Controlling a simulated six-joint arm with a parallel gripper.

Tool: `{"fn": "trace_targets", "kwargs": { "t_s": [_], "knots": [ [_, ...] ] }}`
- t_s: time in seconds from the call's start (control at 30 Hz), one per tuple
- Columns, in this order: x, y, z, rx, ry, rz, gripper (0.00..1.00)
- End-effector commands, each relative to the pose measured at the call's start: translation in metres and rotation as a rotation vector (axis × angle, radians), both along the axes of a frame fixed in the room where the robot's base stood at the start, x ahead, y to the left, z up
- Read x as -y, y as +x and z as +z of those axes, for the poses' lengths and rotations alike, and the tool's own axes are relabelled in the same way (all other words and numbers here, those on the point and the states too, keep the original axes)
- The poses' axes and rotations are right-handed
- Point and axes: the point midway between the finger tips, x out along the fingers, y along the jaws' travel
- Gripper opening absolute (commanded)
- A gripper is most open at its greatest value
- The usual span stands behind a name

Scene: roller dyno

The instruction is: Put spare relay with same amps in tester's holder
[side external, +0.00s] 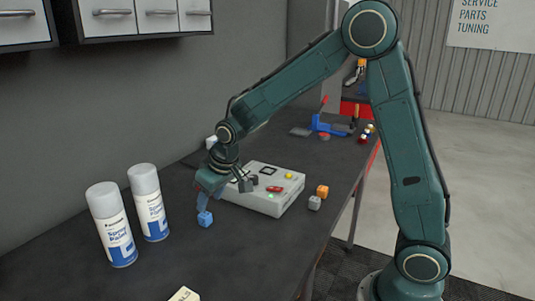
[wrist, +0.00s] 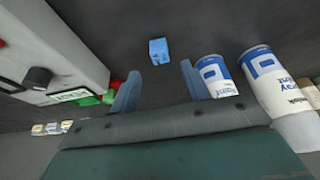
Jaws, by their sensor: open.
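The tester (side external: 265,188) is a pale grey box with coloured buttons on the dark bench; part of it shows at the left of the wrist view (wrist: 60,45). A blue relay (side external: 205,218) lies on the bench in front of the tester's left side, and it also shows in the wrist view (wrist: 158,50). An orange relay (side external: 322,191) and a grey relay (side external: 314,203) lie right of the tester. My gripper (wrist: 157,82) is open and empty, with the blue relay ahead of and between its fingers, apart from them. The tester's holder and the amp markings cannot be made out.
Two spray paint cans (side external: 112,225) (side external: 148,203) stand left of the blue relay, close to my gripper. A label card (side external: 184,294) lies at the front edge. Blue and red tools (side external: 325,125) lie at the back. The bench's front middle is clear.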

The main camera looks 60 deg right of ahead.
Motion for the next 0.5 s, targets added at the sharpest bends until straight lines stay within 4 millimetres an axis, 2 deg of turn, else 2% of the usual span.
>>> {"fn": "trace_targets", "kwargs": {
  "t_s": [0.23,0.5],
  "knots": [
    [0.000,-0.013,0.033,0.004,0.000,0.000,0.47],
    [0.000,-0.021,0.052,0.001,0.000,0.000,0.47]
  ]
}}
